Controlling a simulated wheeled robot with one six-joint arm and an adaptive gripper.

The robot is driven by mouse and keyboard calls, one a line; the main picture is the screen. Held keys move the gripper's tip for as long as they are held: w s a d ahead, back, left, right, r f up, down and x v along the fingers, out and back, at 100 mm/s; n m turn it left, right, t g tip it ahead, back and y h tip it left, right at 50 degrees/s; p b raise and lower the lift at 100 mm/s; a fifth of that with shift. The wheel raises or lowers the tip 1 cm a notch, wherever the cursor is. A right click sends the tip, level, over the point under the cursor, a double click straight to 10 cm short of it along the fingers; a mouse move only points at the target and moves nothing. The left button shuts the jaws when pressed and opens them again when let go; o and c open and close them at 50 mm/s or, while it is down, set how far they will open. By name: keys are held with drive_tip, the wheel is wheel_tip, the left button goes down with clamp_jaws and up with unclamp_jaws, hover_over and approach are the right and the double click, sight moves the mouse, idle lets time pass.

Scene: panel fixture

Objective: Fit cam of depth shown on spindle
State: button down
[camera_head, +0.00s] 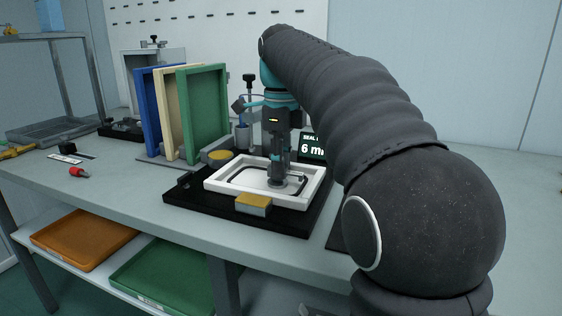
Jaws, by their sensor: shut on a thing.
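My gripper (279,172) points straight down over the white frame panel (223,187). It is shut on a small dark part low between its fingers, too small and shaded to identify surely as a cam. The panel has a dark seal line inside its raised rim and lies on a black base (190,198). A black sign (313,148) behind the gripper reads "SEAL" and "6 m", its right part hidden by my arm. I cannot make out the spindle. Whether the held part touches the panel cannot be told.
Yellow-topped clamp blocks stand at the panel's front (254,204) and back left (219,157). Upright blue (149,110), cream (168,115) and green (205,115) frames stand left. A red-handled tool (79,172) lies on the bench. The front left bench is clear.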

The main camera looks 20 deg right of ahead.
drive_tip(key=shift+f, duration=0.6)
drive_tip(key=c, duration=0.9)
unclamp_jaws()
drive_tip(key=shift+r, duration=0.15)
drive_tip(key=shift+r, duration=3.65)
